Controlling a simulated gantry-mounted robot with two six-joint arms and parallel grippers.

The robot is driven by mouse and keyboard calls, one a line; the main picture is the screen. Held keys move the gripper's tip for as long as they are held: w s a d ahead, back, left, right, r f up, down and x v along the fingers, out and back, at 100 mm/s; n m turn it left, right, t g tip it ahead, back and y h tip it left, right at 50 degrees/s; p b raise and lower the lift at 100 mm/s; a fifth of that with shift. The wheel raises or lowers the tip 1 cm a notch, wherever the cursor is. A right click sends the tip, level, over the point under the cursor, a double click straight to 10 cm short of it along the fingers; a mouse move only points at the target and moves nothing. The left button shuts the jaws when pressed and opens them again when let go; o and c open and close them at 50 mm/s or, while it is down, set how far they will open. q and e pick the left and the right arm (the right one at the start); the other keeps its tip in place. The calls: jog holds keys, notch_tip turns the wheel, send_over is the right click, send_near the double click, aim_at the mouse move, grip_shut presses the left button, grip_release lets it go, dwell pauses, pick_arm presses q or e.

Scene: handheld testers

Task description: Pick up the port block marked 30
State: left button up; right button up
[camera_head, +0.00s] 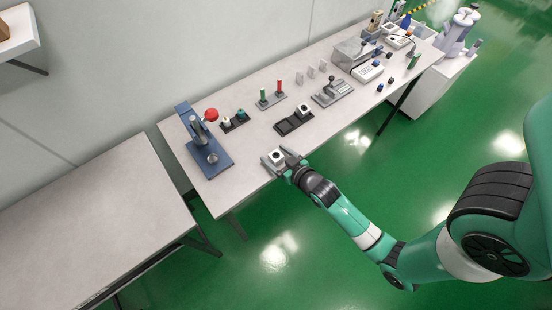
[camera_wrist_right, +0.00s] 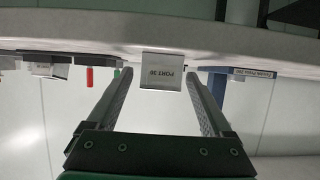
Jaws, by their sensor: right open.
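The port block (camera_head: 277,156) is a small white block with a dark round opening on top, at the front edge of the long table. In the right wrist view the port block (camera_wrist_right: 161,72) appears upside down, its label reading PORT 30. My right gripper (camera_head: 273,161) is open at the block, with one finger to each side. In the wrist view the block is between the open fingertips (camera_wrist_right: 158,82), with a gap visible on both sides. My left gripper is not in view.
A second white block (camera_head: 304,107) stands on a dark tray (camera_head: 288,126) behind. A blue press with a red knob (camera_head: 211,114) stands at the left. Red and green posts (camera_head: 279,87) and a grey lever fixture (camera_head: 331,93) stand farther back.

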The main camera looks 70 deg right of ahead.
aim_at(276, 158)
grip_shut()
dwell(0.3)
jog(key=shift+r, duration=0.1)
jog(key=shift+r+p, duration=0.4)
jog(key=shift+r, duration=0.1)
notch_tip(276, 158, up, 3)
jog(key=shift+f+p, duration=0.15)
jog(key=shift+p, duration=0.8)
jog(key=s+a+r+p, duration=0.1)
jog(key=s+r+p, duration=0.2)
jog(key=s+r, duration=0.6)
jog(key=s, duration=0.5)
jog(key=shift+a, duration=0.4)
